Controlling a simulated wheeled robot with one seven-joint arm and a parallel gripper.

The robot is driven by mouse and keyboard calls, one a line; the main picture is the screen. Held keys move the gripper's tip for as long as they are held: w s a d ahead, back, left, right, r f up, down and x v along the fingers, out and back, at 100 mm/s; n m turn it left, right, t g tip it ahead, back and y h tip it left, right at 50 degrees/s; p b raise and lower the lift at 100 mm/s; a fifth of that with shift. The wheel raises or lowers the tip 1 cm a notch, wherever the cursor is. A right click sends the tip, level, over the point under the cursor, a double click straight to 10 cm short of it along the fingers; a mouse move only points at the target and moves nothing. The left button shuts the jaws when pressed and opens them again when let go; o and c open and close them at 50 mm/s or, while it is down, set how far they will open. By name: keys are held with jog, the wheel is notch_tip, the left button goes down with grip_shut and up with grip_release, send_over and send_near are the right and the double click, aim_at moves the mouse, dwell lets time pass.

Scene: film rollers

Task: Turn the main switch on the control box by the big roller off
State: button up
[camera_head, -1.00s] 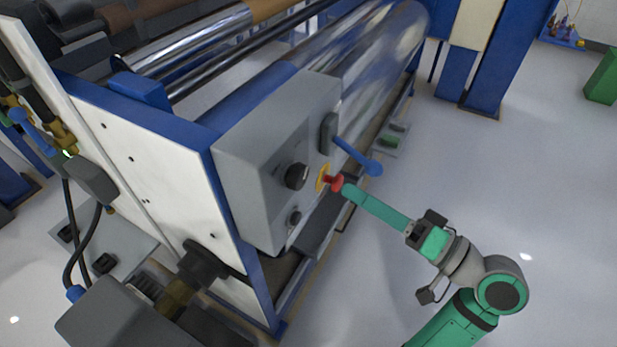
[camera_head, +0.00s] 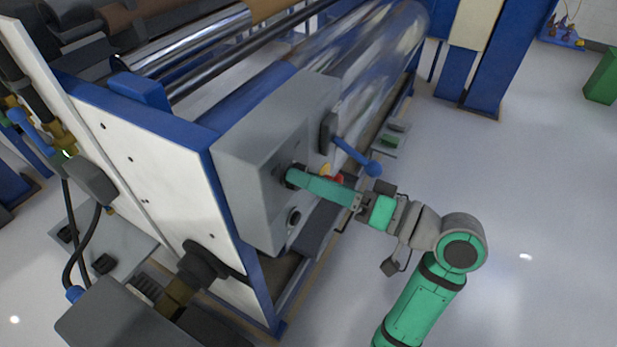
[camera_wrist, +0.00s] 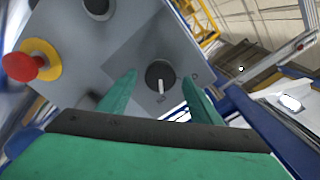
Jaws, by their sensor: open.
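The grey control box (camera_head: 245,170) is on the end of the machine beside the big shiny roller (camera_head: 375,75). In the wrist view, the main switch (camera_wrist: 159,76) is a round black knob with a white pointer on the box face (camera_wrist: 203,45). My gripper (camera_wrist: 158,80) is open, with one green finger on each side of the knob in that view. I cannot tell whether the fingers touch it. In the head view, my gripper (camera_head: 291,177) is at the box face and mostly hides this knob.
A red emergency button (camera_wrist: 22,67) on a yellow base is left of my gripper in the wrist view. Another black knob (camera_wrist: 98,6) is at the top. A blue-ended lever (camera_head: 360,160) sticks out above my gripper in the head view.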

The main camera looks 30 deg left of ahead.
jog(key=shift+a, duration=0.5)
jog(key=c, duration=1)
jog(key=shift+c, duration=0.2)
jog(key=shift+n, duration=0.3)
jog(key=shift+s+n, duration=0.2)
jog(key=shift+n, duration=6.3)
